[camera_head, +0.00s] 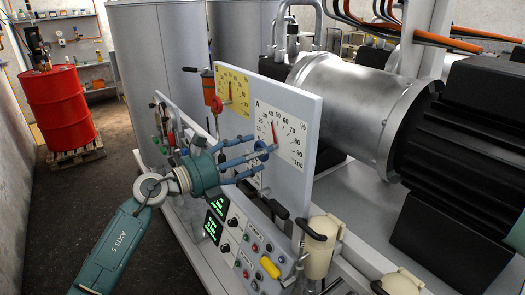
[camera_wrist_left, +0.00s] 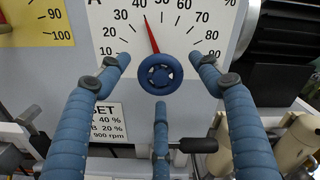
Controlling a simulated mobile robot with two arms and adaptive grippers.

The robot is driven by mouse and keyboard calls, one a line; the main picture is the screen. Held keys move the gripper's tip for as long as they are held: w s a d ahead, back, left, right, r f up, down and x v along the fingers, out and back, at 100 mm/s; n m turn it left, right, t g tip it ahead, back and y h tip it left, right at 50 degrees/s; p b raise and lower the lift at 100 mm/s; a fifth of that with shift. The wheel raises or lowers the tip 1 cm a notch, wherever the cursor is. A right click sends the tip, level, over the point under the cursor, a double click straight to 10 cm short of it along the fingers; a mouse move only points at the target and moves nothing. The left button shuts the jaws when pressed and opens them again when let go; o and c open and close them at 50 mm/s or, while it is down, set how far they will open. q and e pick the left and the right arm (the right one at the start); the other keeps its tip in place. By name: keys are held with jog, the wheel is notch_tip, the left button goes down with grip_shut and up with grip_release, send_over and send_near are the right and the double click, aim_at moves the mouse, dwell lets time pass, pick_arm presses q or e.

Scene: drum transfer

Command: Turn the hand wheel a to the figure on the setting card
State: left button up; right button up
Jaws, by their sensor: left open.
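The blue hand wheel a (camera_wrist_left: 160,74) sits below the middle of white dial A (camera_wrist_left: 107,35), which also shows in the head view (camera_head: 295,150). The dial's red needle (camera_wrist_left: 151,37) points close to 40, slightly on the 50 side; the exact figure is hard to read. The setting card (camera_wrist_left: 107,122) is below left and reads A 40 %, B 20 %, 900 rpm. My left gripper (camera_head: 260,151) is open in front of the wheel. Its three blue fingers are spread around the rim, with gaps visible in the wrist view. My right gripper is out of view.
A yellow dial (camera_head: 233,92) is left of dial A on the same panel. Below are a control console (camera_head: 240,245) with green displays, black-handled levers and a cream canister (camera_head: 320,246). A large motor (camera_head: 450,150) stands behind right. A red drum (camera_head: 58,108) stands on a pallet far left.

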pick_arm(q)
jog(key=v, duration=0.9)
jog(key=shift+a, duration=0.1)
